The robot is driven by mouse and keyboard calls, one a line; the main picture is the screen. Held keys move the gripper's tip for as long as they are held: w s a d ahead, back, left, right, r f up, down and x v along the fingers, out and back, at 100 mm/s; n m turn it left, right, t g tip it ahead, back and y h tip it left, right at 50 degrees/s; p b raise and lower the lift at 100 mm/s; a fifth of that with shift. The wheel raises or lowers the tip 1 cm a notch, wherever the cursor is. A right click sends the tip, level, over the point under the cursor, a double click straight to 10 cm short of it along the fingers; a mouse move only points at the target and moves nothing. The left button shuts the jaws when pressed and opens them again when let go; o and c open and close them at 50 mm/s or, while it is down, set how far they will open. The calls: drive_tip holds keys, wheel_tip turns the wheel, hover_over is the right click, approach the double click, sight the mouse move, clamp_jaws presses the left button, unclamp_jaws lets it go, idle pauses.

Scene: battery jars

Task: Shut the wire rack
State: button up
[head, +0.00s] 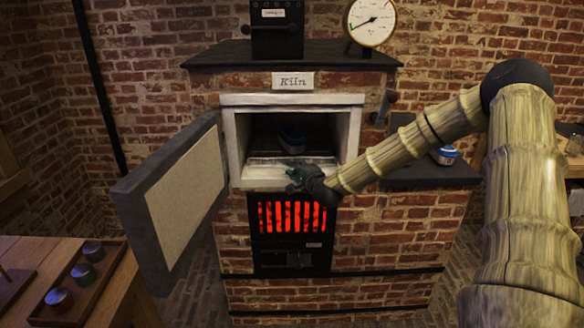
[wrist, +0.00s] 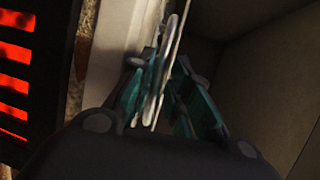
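The wire rack (head: 265,161) lies low in the open mouth of the kiln (head: 292,99), with its front edge near the sill. A dark jar with a blue band (head: 291,138) stands inside, toward the back. My gripper (head: 293,174) is at the rack's front edge, just in front of the opening. In the wrist view my gripper's teal fingertips (wrist: 165,82) close in on both sides of the rack's pale front rod (wrist: 172,45). My gripper looks shut on it. My fingers hide part of the rod.
The kiln door (head: 178,200) stands wide open to the left. Glowing red bars (head: 290,217) are just below the mouth. A blue-and-white jar (head: 444,155) stands on the dark right ledge (head: 425,177). A tray (head: 95,285) with several jars is at lower left.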

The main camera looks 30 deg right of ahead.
drive_tip(key=v, duration=0.9)
idle(0.6)
drive_tip(key=s+a+f+n+g+y, duration=0.2)
drive_tip(key=s+a+f+n+g, duration=0.25)
drive_tip(key=s+a+f, duration=0.55)
drive_tip(key=s+a+f+n+g+y, duration=0.1)
drive_tip(key=s+a+f+n+g, duration=0.2)
drive_tip(key=a+f+n, duration=0.75)
drive_tip(key=s+a+f+n+g, duration=0.1)
drive_tip(key=s+a+f+g, duration=0.1)
drive_tip(key=s+f, duration=0.4)
drive_tip(key=s+a+f+n+g+p, duration=0.1)
drive_tip(key=s+f, duration=0.5)
drive_tip(key=s, duration=0.8)
drive_tip(key=s+a+f+n+g, duration=0.3)
drive_tip(key=s+a+f+g, duration=0.1)
drive_tip(key=s, duration=0.7)
wheel_tip(320, 180, down, 2)
drive_tip(key=shift+f+g+p, duration=0.2)
drive_tip(key=shift+g+p, duration=0.2)
drive_tip(key=shift+g, duration=0.25)
drive_tip(key=shift+s+a, duration=0.1)
drive_tip(key=shift+a, duration=0.05)
